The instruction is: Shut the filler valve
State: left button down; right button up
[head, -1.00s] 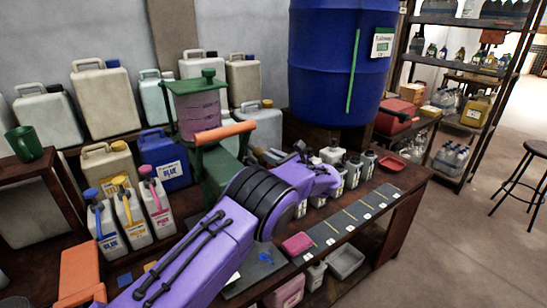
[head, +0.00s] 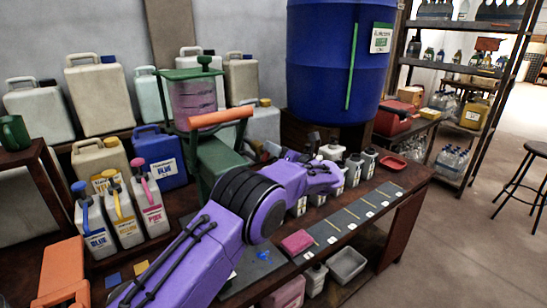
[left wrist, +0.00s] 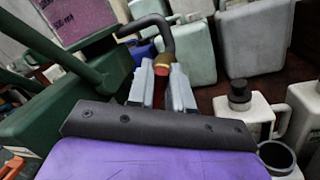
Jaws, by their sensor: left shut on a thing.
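The filler is a green stand with a tank of pink liquid (head: 196,100) and an orange-gripped lever (head: 221,118). In the left wrist view a dark hooked spout (left wrist: 152,22) rises beside it, with a brass collar and red stem, which I take for the filler valve (left wrist: 161,66). My left gripper (left wrist: 162,85) has its pale fingers closed around that red stem. In the head view the left gripper (head: 270,150) is small and partly hidden behind my purple wrist, right of the green stand. I cannot tell the valve's setting. My right gripper is not in view.
Blue, yellow and pink labelled bottles (head: 124,212) stand left of my arm. Pale jerrycans (head: 98,95) line the wall. A big blue vat (head: 335,70) stands behind. Small white bottles (head: 354,170) and a red dish (head: 393,161) are close on the right.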

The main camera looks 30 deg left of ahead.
pick_arm(q)
jog(key=shift+w+d+f+m+t+b, duration=0.1)
jog(key=shift+f+m+t+b, duration=0.35)
jog(key=shift+m, duration=1.7)
jog(key=shift+w+a+f+m+t+b, duration=0.1)
jog(key=shift+f+m+t, duration=0.4)
jog(key=shift+m, duration=1.7)
jog(key=shift+w+d+f+m+t+b, duration=0.1)
jog(key=shift+f+m+t+b, duration=0.4)
jog(key=shift+m, duration=1.65)
jog(key=shift+r, duration=0.2)
jog(key=c, duration=1)
grip_release()
jog(key=shift+c, duration=0.2)
jog(key=shift+r, duration=0.1)
